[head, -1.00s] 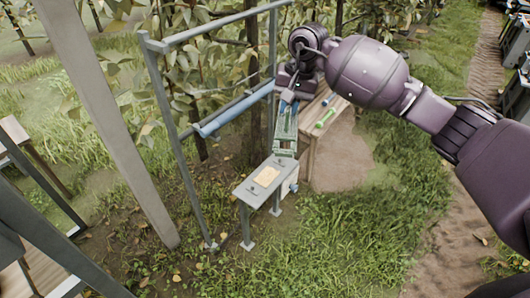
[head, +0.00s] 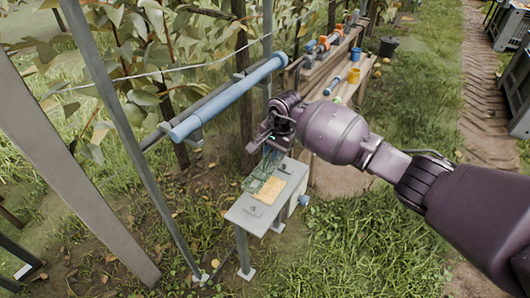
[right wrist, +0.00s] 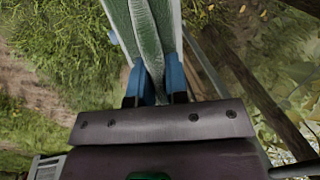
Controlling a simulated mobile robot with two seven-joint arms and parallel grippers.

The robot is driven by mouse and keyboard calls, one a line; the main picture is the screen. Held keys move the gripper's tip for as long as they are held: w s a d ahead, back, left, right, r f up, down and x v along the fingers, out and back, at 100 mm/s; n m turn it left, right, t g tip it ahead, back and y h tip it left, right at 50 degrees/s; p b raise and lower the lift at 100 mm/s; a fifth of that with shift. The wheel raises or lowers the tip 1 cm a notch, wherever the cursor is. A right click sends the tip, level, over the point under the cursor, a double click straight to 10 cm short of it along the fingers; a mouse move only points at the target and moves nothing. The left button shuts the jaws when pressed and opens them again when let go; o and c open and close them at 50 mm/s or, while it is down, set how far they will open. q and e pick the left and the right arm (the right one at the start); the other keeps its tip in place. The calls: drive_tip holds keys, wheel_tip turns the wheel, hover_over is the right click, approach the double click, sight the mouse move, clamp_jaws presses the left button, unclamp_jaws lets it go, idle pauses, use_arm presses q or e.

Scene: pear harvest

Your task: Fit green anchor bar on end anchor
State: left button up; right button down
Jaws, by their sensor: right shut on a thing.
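My right gripper (head: 268,146) is shut on a pale green, net-like piece (head: 265,172). The piece hangs down from it over the back part of a grey metal stand (head: 248,215). I cannot tell whether it touches the stand top, or whether it is the green anchor bar. In the right wrist view the blue fingertips (right wrist: 160,82) pinch this long green piece (right wrist: 150,40), which runs away from the palm. No part is clearly recognisable as the end anchor. My left gripper is not in view.
A yellowish plate (head: 270,190) lies on the stand top. A blue tube (head: 230,100) on a grey rail slopes above and left of the gripper. A wooden bench (head: 310,85) with a yellow cup (head: 354,76) stands behind. Grass to the front right is open.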

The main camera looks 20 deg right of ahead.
drive_tip(key=shift+w+f, duration=0.2)
drive_tip(key=shift+f, duration=0.35)
drive_tip(key=shift+w+f, duration=0.2)
drive_tip(key=shift+f, duration=0.3)
use_arm(q)
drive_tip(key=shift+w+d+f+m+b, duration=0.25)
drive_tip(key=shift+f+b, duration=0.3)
drive_tip(key=shift+b, duration=0.85)
use_arm(e)
wheel_tip(320, 180, down, 6)
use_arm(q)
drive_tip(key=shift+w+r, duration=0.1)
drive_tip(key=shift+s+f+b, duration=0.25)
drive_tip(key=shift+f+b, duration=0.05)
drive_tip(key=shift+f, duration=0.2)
use_arm(e)
drive_tip(key=shift+s+f, duration=0.1)
drive_tip(key=shift+f, duration=0.7)
drive_tip(key=shift+f, duration=0.5)
idle(0.6)
